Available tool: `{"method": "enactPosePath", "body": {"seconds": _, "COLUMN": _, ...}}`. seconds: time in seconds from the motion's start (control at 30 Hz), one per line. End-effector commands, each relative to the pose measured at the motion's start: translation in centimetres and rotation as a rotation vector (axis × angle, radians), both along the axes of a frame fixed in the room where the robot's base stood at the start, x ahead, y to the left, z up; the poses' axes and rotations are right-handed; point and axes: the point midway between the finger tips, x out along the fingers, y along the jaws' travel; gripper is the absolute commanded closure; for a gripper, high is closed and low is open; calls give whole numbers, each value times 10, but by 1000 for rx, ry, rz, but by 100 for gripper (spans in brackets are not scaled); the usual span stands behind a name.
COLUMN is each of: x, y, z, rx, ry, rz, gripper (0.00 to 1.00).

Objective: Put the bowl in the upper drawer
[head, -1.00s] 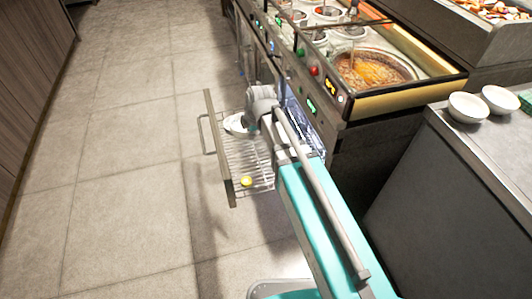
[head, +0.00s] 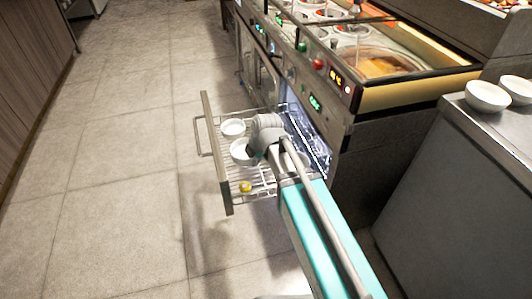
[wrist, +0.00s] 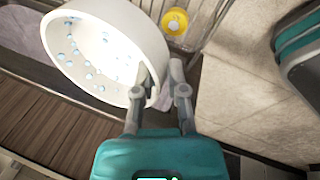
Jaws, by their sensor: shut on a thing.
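My gripper (wrist: 160,82) is shut on the rim of a white bowl (wrist: 98,38); the bowl looks tilted in the wrist view, with pale blue droplets inside. In the head view the held bowl (head: 241,152) is over the open drawer (head: 213,150), beside my wrist, which hides the fingers. The drawer has a wire-rack bottom and a flat front with a handle. I cannot tell whether the bowl touches the rack. A second white bowl (head: 233,127) sits in the drawer farther back.
A small yellow round thing (head: 245,187) lies at the drawer's near end. The counter with sauce wells (head: 385,65) stands right of the drawer. Two white bowls (head: 487,96) (head: 517,88) sit on the grey worktop (head: 459,116). Floor left of the drawer is clear.

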Motion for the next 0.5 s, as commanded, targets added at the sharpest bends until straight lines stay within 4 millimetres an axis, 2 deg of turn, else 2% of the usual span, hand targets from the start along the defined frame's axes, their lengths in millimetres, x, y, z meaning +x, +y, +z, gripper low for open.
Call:
{"method": "enactPosePath", "body": {"seconds": 0.27, "x": 2, "y": 1, "z": -1, "rx": 0, "ry": 0, "rz": 0, "gripper": 100}}
{"method": "enactPosePath", "body": {"seconds": 0.5, "x": 23, "y": 7, "z": -12, "rx": 0, "ry": 0, "rz": -1, "gripper": 100}}
